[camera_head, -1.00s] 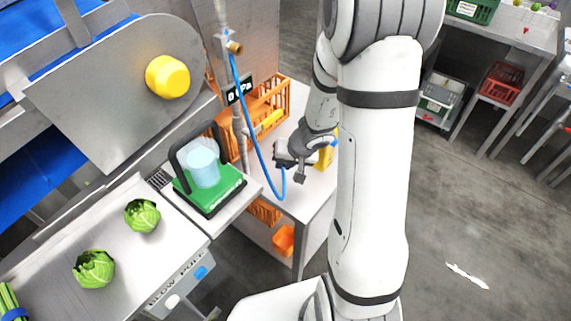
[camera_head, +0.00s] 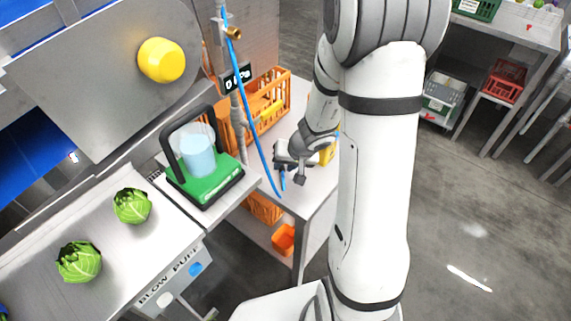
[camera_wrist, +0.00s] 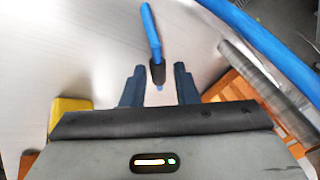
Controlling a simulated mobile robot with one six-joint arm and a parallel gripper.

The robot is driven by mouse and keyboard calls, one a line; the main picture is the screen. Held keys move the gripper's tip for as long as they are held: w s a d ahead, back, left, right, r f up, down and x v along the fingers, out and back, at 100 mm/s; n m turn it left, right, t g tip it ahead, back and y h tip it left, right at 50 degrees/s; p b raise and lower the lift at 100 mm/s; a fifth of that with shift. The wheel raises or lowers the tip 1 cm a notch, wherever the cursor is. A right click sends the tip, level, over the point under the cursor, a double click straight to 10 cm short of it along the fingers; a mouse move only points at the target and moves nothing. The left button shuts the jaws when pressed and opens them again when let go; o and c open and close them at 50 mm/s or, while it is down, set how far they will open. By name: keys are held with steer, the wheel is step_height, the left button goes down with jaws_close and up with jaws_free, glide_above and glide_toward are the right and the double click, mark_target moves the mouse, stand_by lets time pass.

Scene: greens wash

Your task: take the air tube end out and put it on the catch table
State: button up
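In the head view my gripper (camera_head: 288,175) is over a pale table (camera_head: 312,194), which I take for the catch table.
Orange crates (camera_head: 268,100) and a yellow object (camera_head: 327,154) are close to my gripper. The upright pipe (camera_head: 238,115) and a green-based device (camera_head: 205,185) stand to the left. Two cabbages (camera_head: 132,206) lie on a steel counter (camera_head: 60,300). Orange bins sit below the table.

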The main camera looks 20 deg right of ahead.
steer(key=shift+o, duration=1.4)
steer(key=shift+r, duration=0.1)
steer(key=p+v, duration=0.2)
steer(key=v, duration=0.5)
steer(key=shift+s+d+r+p, duration=0.15)
steer(key=shift+r+p, duration=0.1)
steer(key=shift+p, duration=0.1)
